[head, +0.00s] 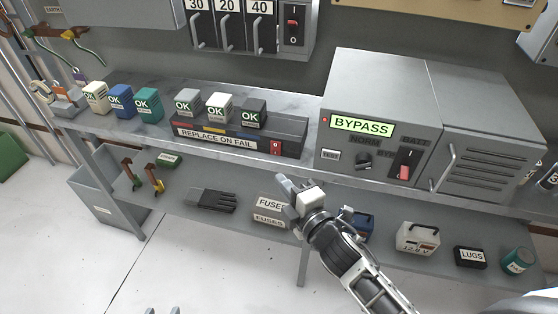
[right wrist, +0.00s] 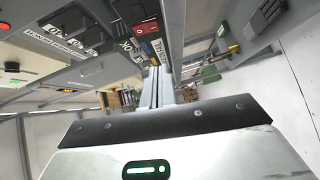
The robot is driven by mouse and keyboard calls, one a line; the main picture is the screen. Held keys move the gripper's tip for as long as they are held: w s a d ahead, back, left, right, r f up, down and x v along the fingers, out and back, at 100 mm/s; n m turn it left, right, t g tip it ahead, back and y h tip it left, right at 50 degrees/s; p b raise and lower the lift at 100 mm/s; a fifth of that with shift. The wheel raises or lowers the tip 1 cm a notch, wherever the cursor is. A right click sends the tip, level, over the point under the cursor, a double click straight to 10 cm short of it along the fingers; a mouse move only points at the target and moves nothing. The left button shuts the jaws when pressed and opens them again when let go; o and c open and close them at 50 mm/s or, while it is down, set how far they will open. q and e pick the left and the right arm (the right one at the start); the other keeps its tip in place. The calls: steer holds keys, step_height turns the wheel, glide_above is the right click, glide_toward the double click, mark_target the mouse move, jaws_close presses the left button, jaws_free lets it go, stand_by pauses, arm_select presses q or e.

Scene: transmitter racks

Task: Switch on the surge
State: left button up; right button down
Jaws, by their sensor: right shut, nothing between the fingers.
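The surge unit (head: 240,139) is a dark box on the upper shelf, labelled "REPLACE ON FAIL". Three modules marked OK stand along its back. A red rocker switch (head: 276,147) is at its right end; its position is too small to tell. The switch also shows in the right wrist view (right wrist: 160,49), just beyond my fingers. My right gripper (head: 283,181) is shut and empty, below the switch and apart from it, in front of the shelf edge. Two grey tips of my left gripper (head: 162,311) show at the bottom edge, spread apart.
A bypass cabinet (head: 375,95) stands right of the surge unit, with a lit "BYPASS" display, a knob and a red switch. Loose OK modules (head: 121,101) stand at left. The lower shelf holds gloves (head: 211,201), fuse boxes (head: 270,205) and a lugs box (head: 470,257).

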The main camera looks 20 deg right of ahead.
mark_target(271, 153)
steer(key=w, duration=0.7)
steer(key=shift+d+f, duration=0.35)
steer(key=shift+d, duration=0.05)
steer(key=shift+w+d+f, duration=0.1)
steer(key=shift+w+d, duration=0.15)
steer(key=shift+w, duration=0.1)
